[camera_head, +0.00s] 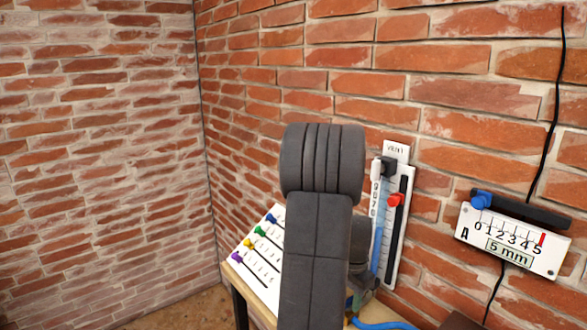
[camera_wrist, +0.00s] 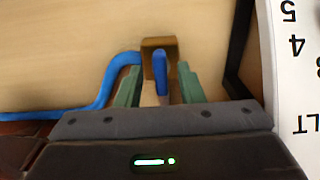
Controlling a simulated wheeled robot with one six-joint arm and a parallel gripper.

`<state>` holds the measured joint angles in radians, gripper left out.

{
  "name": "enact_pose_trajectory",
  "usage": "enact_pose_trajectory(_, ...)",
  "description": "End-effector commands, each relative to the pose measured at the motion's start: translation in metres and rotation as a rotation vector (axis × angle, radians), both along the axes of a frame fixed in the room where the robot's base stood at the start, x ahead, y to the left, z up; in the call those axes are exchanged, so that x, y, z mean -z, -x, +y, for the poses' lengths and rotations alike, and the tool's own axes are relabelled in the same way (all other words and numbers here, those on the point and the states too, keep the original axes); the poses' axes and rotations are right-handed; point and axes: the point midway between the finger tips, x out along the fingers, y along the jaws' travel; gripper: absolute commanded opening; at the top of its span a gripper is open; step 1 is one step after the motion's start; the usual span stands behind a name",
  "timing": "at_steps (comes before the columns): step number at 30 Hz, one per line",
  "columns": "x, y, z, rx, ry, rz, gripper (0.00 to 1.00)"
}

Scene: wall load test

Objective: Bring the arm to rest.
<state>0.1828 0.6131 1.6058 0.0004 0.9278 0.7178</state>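My grey arm (camera_head: 318,240) rises in the middle of the head view and hides much of the table behind it. In the wrist view, my gripper (camera_wrist: 161,72) shows two green fingers standing apart. Between and just beyond them are a brown bracket (camera_wrist: 148,45) and the upright blue end of a hose (camera_wrist: 160,72). Clear gaps show between this blue end and both fingers, so the gripper looks open and holds nothing. In the head view the fingers are mostly hidden behind my arm.
A light wooden table (camera_wrist: 60,40) lies below the gripper. A white slider panel (camera_head: 262,262) with coloured knobs stands left of my arm. A vertical gauge (camera_head: 402,230) with a red slider and a 5 mm gauge (camera_head: 512,240) are on the brick wall (camera_head: 450,130). A blue hose (camera_wrist: 95,108) crosses the table.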

Motion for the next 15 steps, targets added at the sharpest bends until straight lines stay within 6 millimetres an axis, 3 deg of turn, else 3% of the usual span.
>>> enact_pose_trajectory(15, -0.0044, -0.0013, -0.0003, -0.432, 0.000, -0.005, 0.35)
